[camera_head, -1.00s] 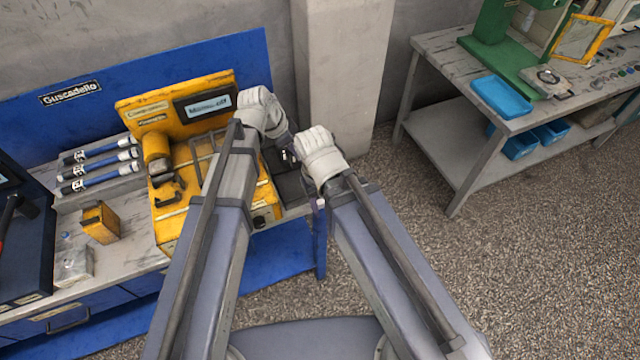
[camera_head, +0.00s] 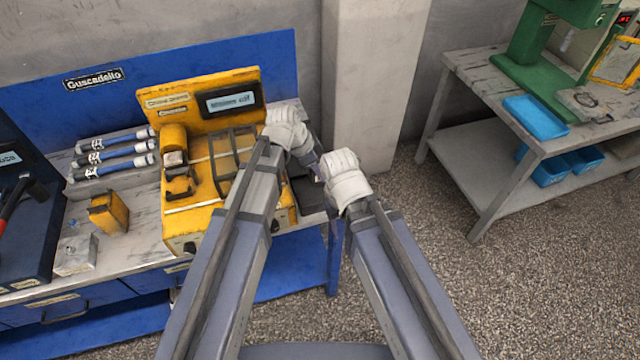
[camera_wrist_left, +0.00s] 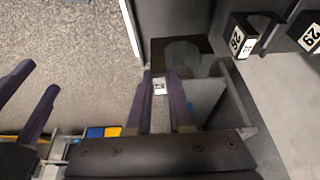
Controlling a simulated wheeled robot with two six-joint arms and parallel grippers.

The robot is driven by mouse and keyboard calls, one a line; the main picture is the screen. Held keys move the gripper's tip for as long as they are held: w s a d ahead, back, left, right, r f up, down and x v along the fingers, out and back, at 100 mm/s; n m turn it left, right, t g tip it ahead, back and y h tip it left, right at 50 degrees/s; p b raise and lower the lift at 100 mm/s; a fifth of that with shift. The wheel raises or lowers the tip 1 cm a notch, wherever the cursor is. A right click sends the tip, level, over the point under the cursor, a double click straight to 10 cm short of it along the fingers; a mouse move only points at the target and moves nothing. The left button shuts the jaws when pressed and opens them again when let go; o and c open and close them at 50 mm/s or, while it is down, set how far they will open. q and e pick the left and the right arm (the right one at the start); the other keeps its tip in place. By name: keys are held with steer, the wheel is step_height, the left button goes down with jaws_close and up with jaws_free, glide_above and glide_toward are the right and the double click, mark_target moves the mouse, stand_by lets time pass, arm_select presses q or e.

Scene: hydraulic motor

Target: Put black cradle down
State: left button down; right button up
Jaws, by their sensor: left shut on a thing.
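The black cradle (camera_wrist_left: 157,50) is dark with a small white label, held between the fingers of my left gripper (camera_wrist_left: 160,82) in the left wrist view. In the head view my left gripper (camera_head: 308,157) is beside the right end of the bench, and the cradle cannot be made out there. A grey surface lies beyond the cradle; I cannot tell whether they touch. My right gripper (camera_wrist_left: 30,98) shows at the left of the left wrist view, its two fingers apart and nothing seen between them.
Two black pieces with white number labels (camera_wrist_left: 240,40) (camera_wrist_left: 307,35) stand at the upper right of the wrist view. A second table (camera_head: 475,75) stands at right; open floor lies between.

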mark_target(320, 182)
arm_select(q)
steer(key=shift+f+b, duration=1.8)
steer(key=shift+b, duration=0.05)
steer(key=shift+f+b, duration=0.5)
steer(key=shift+f, duration=0.1)
steer(key=c, duration=0.8)
jaws_free()
